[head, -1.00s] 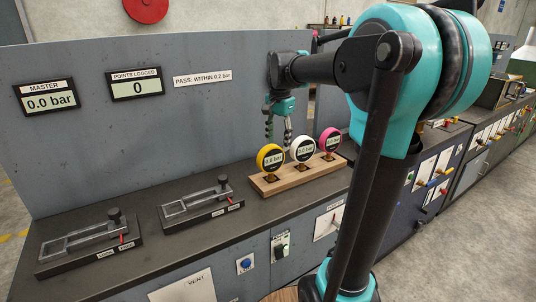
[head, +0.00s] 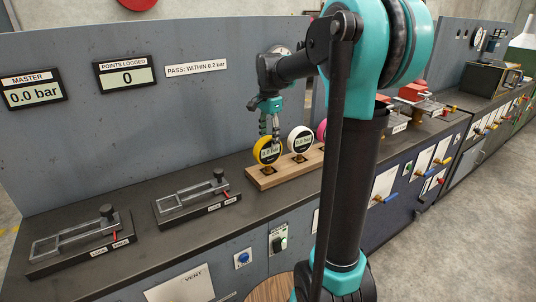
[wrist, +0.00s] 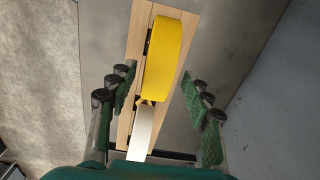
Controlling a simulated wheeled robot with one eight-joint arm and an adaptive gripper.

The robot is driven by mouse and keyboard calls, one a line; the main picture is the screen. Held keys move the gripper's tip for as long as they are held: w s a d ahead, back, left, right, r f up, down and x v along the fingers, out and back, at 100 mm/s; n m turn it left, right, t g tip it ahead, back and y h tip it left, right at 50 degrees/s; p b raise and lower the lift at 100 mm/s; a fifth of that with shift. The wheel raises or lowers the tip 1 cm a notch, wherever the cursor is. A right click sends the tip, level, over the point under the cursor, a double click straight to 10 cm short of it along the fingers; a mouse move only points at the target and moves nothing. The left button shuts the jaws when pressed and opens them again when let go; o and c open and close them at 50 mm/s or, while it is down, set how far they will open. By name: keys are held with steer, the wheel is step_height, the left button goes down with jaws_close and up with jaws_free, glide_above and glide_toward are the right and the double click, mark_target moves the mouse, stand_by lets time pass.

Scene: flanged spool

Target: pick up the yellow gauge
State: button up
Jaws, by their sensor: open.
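The yellow gauge (head: 267,150) stands upright at the left end of a wooden block (head: 268,180) on the bench; its face reads about 0.0 bar. My gripper (head: 268,130) points down just above and around the top of this gauge. In the wrist view the yellow gauge (wrist: 169,60) shows its rim from above, between the two spread fingers of my gripper (wrist: 160,110). The fingers are apart from it on both sides, and the jaws are empty. A white gauge (head: 300,140) stands beside it on the right, and a pink gauge (head: 321,130) is partly hidden by my arm.
The grey bench top (head: 140,226) carries two metal fixtures, one at the left (head: 80,240) and one nearer the block (head: 196,198). A grey back panel (head: 140,130) with displays stands close behind the gauges. Bare bench lies between the fixtures and the block.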

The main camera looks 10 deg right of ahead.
mark_target(268, 152)
steer(key=shift+s+a+f, duration=0.15)
steer(key=shift+f, duration=1.3)
steer(key=shift+s+a+f, duration=0.1)
steer(key=shift+s+f, duration=0.05)
steer(key=shift+f, duration=1.3)
jaws_close()
